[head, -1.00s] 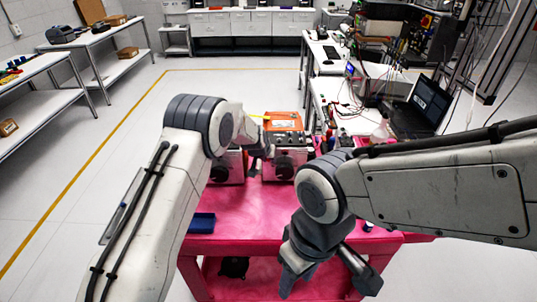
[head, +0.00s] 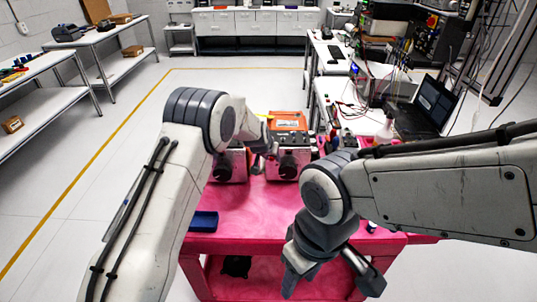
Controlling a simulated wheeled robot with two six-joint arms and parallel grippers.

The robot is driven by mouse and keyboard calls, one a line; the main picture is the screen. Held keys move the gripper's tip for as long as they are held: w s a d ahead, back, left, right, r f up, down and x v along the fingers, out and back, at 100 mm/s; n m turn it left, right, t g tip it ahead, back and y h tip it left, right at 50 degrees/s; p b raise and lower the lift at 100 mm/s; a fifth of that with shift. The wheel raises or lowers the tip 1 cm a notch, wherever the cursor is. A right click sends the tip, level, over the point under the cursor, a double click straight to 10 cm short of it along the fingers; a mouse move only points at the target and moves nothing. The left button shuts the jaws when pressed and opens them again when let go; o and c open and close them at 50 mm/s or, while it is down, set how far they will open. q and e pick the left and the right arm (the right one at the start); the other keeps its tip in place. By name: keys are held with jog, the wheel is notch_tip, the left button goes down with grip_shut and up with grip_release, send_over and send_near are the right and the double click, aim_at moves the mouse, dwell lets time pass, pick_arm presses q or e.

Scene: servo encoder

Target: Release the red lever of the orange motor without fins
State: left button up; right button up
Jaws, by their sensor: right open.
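A motor with an orange top (head: 287,122) and a metal front with a dark round part stands on the pink table (head: 255,205). A second motor (head: 230,168) stands to its left, mostly hidden behind my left arm. I cannot make out fins or a red lever on either. My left gripper (head: 264,149) is at the left front edge of the orange-topped motor; it is too small and partly hidden to tell whether it is open or touching. My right gripper (head: 328,277) is open and empty, pointing down over the table's front edge, away from both motors.
A blue tray (head: 203,222) lies at the table's left edge. Bottles and small tools (head: 332,140) crowd the right of the motors. A bench with a laptop (head: 428,105) stands behind at the right. The table's middle front is clear.

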pick_arm(q)
jog(key=b+v, duration=0.2)
jog(key=v, duration=0.7)
jog(key=shift+b, duration=0.4)
jog(key=shift+r, duration=0.1)
jog(key=s+d+r+m+g+b, duration=0.1)
jog(key=s+d+r+g, duration=0.1)
jog(key=s, duration=1)
jog(key=s+d+r+m+g, duration=0.1)
jog(key=s+d+r+g, duration=0.1)
jog(key=s, duration=0.9)
jog(key=s+a+m+g, duration=0.1)
jog(key=s+a, duration=0.2)
jog(key=s, duration=0.7)
jog(key=s+a+f+m+g+y, duration=0.1)
jog(key=s+a, duration=0.2)
jog(key=s, duration=0.7)
jog(key=shift+s+a+f+g+b, duration=0.35)
jog(key=shift+a+g+b, duration=0.05)
